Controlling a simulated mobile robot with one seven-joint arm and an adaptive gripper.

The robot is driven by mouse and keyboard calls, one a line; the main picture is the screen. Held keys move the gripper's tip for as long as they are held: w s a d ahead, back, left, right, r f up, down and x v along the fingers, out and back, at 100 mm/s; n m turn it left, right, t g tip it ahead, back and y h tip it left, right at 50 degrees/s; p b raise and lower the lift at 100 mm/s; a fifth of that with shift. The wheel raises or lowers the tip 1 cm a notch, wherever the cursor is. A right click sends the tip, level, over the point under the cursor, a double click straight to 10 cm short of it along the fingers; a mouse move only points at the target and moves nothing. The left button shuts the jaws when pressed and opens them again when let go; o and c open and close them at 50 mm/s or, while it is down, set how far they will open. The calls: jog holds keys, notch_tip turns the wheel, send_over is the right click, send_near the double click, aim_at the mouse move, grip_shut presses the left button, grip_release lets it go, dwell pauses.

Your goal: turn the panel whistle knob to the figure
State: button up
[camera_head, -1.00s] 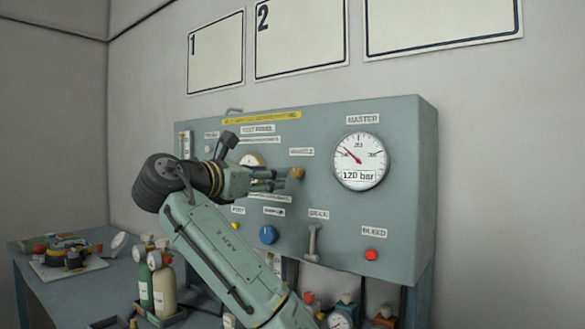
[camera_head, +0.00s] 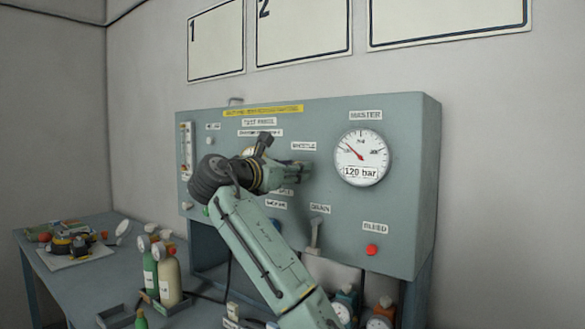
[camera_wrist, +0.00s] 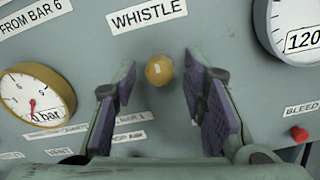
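The small brass whistle knob (camera_wrist: 159,70) sits on the grey-green panel (camera_wrist: 230,30) below the WHISTLE label (camera_wrist: 147,16) in the wrist view. My gripper (camera_wrist: 160,77) is open, with one dark-padded finger on each side of the knob and a visible gap to both. In the head view my gripper (camera_head: 302,172) is at the panel below the WHISTLE label and hides the knob. A brass-rimmed gauge (camera_wrist: 36,92) with a red needle is left of the knob in the wrist view; its figure is partly hidden.
The MASTER gauge (camera_head: 361,157) reads 120 bar, right of my gripper. Below are a grey drain lever (camera_head: 315,236) and a red bleed button (camera_head: 371,250). Green and cream cylinders (camera_head: 168,277) stand on the bench at left. The panel between knob and MASTER gauge is bare.

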grip_shut()
dwell(0.5)
jog(key=m, duration=3.5)
jog(key=shift+f+m, duration=0.15)
jog(key=shift+m, duration=0.15)
